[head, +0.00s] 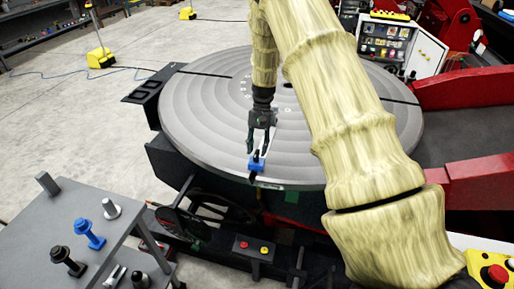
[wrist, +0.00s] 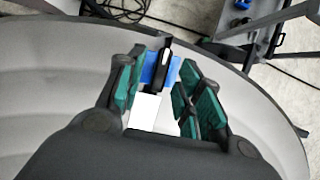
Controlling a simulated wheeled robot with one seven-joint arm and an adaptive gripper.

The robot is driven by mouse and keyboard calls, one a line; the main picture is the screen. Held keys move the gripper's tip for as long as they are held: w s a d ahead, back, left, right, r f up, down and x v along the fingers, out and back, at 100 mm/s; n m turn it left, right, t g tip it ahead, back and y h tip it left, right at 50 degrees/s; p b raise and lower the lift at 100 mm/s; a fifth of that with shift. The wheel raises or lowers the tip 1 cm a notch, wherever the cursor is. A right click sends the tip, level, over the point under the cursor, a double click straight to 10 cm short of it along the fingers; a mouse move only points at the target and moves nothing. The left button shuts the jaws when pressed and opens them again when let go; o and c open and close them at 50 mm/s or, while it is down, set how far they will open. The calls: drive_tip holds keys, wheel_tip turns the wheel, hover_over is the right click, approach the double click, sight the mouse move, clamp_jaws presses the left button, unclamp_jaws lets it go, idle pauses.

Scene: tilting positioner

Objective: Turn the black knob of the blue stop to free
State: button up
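The blue stop (head: 256,164) sits at the near rim of the round grey positioner table (head: 190,115). In the wrist view the blue stop (wrist: 174,70) shows between my fingers, with the narrow upright black knob (wrist: 165,56) in front of its middle. My gripper (head: 258,150) points down just above the stop. In the wrist view my gripper (wrist: 158,80) is open, with one green-padded finger on each side of the knob and a visible gap to it. Whether a fingertip touches the blue body I cannot tell. A white patch lies between the fingers.
A grey side table (head: 45,225) at the lower left holds blue and black bolt-like parts. A small box with red and yellow buttons (head: 253,248) is below the positioner. Red frame arms (head: 465,90) flank it at right. A control cabinet (head: 395,45) stands behind.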

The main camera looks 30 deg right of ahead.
drive_tip(key=shift+s+a+f, duration=0.15)
drive_tip(key=shift+a+f, duration=0.2)
drive_tip(key=shift+f, duration=0.3)
drive_tip(key=shift+c, duration=0.2)
clamp_jaws()
drive_tip(key=shift+n, duration=0.6)
drive_tip(key=shift+o, duration=0.2)
unclamp_jaws()
